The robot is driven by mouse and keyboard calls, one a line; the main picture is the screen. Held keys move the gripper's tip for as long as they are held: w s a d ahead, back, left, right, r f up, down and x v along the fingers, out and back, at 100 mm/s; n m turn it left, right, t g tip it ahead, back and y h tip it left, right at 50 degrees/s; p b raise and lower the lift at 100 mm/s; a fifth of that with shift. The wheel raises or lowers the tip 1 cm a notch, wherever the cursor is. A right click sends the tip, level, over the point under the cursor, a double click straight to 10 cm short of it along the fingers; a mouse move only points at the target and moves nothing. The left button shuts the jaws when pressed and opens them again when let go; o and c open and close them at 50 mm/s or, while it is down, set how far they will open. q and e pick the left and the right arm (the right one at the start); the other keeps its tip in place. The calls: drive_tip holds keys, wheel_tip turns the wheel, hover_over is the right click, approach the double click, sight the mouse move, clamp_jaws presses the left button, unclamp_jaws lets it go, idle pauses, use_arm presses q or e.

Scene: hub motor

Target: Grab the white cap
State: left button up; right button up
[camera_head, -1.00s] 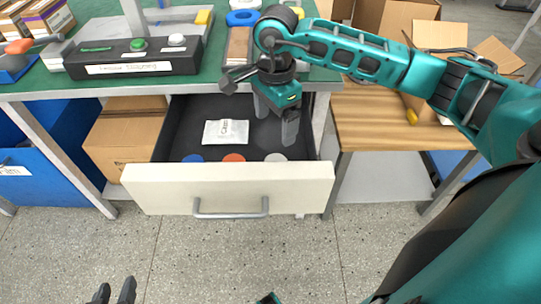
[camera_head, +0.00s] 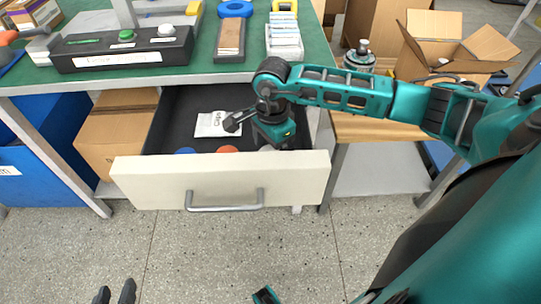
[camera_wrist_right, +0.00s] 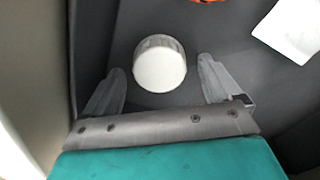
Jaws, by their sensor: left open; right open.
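The white cap (camera_wrist_right: 160,64) lies in the open drawer (camera_head: 222,182). In the right wrist view, my right gripper (camera_wrist_right: 161,70) is open, with one finger on each side of the cap and dark gaps between them. In the head view, my right gripper is lowered into the drawer's right side. Its fingertips and most of the cap are hidden there. My left gripper (camera_head: 116,290) is open and empty over the floor at the bottom left.
The drawer also holds an orange cap (camera_head: 228,149), a blue cap (camera_head: 186,151) and a white packet (camera_head: 215,124). The drawer's front and side walls stand close to my right gripper. The green worktable (camera_head: 199,59) is above.

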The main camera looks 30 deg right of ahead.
drive_tip(key=shift+r, duration=0.1)
drive_tip(key=c, duration=1.1)
drive_tip(key=shift+r, duration=0.1)
